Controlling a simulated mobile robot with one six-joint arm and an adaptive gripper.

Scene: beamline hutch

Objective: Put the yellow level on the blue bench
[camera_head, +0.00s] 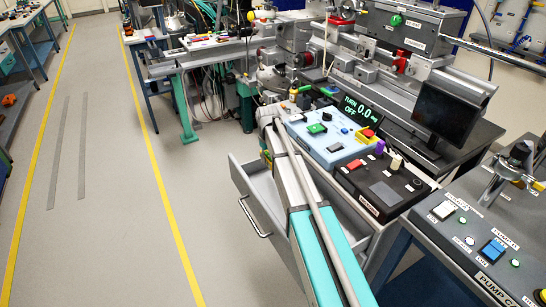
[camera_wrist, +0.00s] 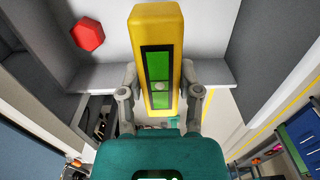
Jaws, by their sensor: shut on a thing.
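In the wrist view the yellow level (camera_wrist: 158,25), with green panels on its face, stands lengthwise between the two fingers of my gripper (camera_wrist: 160,78). The fingers are shut on its sides. In the head view my arm crosses the open drawer, and I cannot make out the gripper or the level there. Blue-framed benches show in the head view: one at the far left edge (camera_head: 46,47), and one with a light top and small items at the upper middle (camera_head: 153,73). I cannot tell which is the blue bench.
The grey drawer (camera_head: 250,207) stands open beside my arm. A red hexagonal object (camera_wrist: 88,34) lies on a pale surface beside the level. Control boxes, a black monitor (camera_head: 444,112) and a pump panel (camera_head: 480,235) crowd the right. The floor (camera_head: 115,190) at left is clear.

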